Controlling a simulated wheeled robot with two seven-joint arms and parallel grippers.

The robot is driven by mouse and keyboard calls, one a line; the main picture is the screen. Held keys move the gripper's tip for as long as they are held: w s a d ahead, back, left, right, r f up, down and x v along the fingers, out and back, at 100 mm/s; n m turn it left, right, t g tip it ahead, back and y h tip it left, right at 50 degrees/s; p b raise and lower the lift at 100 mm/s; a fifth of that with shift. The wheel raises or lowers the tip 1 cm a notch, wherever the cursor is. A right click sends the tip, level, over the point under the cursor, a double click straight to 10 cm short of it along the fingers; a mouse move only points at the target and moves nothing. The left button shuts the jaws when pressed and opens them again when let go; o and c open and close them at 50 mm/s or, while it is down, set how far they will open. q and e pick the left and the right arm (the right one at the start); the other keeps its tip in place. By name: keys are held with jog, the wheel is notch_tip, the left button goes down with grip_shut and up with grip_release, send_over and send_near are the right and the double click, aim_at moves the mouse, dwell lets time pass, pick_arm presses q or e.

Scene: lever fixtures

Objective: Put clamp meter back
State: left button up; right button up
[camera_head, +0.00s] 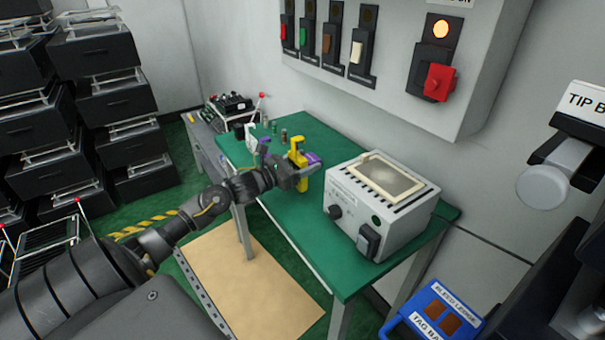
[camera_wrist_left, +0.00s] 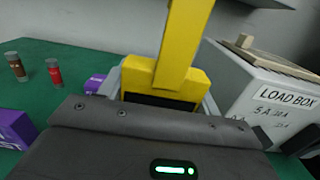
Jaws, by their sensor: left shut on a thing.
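The clamp meter (camera_head: 297,158) is a yellow tool at the green bench, left of the load box. My left gripper (camera_head: 300,176) is shut on it. In the left wrist view, the clamp meter's yellow body (camera_wrist_left: 180,50) stands up between grey fingers, its lower part hidden by the gripper. I cannot tell whether it touches the bench top. My right gripper is not in view.
The load box (camera_head: 375,205) stands on the green bench (camera_head: 300,232) to the right. Small brown (camera_wrist_left: 15,66) and red (camera_wrist_left: 54,72) cylinders and a purple block (camera_wrist_left: 16,130) are on the left. A switch panel (camera_head: 480,60) hangs above. Black bins (camera_head: 95,55) stack at left.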

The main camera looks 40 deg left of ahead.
pick_arm(q)
notch_tip(320, 180, down, 3)
jog(key=shift+w+a+f+b, duration=0.1)
jog(key=shift+a+f+b, duration=0.1)
jog(key=shift+b, duration=0.15)
jog(key=shift+d, duration=0.1)
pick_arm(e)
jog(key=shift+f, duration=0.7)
pick_arm(q)
jog(key=shift+f, duration=0.15)
jog(key=o, duration=1.4)
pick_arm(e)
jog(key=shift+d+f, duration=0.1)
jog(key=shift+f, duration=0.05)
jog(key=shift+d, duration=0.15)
